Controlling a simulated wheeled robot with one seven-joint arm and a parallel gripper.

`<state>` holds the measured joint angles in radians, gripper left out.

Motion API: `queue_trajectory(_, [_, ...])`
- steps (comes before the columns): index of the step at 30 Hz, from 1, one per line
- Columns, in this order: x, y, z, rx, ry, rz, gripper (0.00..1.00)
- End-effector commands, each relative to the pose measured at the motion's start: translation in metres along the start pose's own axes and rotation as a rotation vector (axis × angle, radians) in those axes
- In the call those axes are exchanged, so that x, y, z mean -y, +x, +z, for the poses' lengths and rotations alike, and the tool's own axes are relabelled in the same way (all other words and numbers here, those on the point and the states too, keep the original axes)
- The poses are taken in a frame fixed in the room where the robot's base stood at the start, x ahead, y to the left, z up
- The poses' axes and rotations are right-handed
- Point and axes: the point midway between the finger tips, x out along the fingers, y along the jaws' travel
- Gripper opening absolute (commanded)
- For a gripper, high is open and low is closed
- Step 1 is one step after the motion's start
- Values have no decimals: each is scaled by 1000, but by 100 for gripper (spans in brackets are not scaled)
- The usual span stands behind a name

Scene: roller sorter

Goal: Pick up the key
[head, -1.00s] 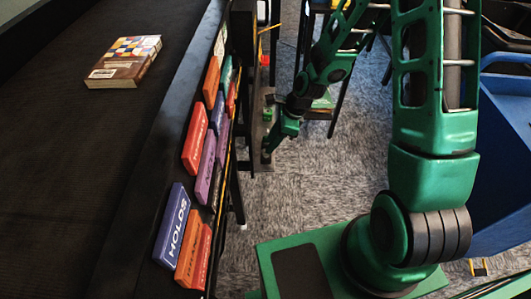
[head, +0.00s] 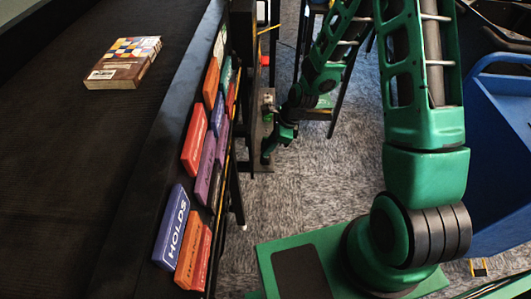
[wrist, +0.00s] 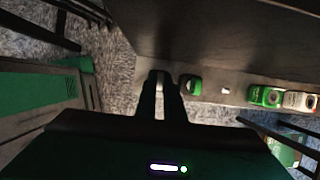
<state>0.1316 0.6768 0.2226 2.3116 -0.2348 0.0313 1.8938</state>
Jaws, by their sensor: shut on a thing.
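My gripper (wrist: 161,80) shows in the wrist view with its two dark fingers close together at the edge of a grey control panel (wrist: 212,91). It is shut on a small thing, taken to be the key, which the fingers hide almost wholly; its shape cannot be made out. In the head view my gripper (head: 267,155) is low beside the panel (head: 267,100), and no key can be made out there.
A dark conveyor (head: 80,180) with a book (head: 123,62) runs along the left. A blue bin (head: 495,130) stands right.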

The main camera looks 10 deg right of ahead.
Motion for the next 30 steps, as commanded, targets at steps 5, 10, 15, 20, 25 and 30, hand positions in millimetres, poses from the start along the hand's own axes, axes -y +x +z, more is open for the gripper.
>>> queue_trajectory(5, [0,-1,0,0,0,0,0])
queue_trajectory(10, [0,-8,4,0,-1,-1,0])
queue_trajectory(15, [0,-24,10,1,-1,-2,0])
queue_trajectory(20, [1,-44,18,2,-2,-4,0])
queue_trajectory(25, [1,-67,28,1,-1,-4,0])
queue_trajectory(30, [1,-84,35,1,-1,-2,0])
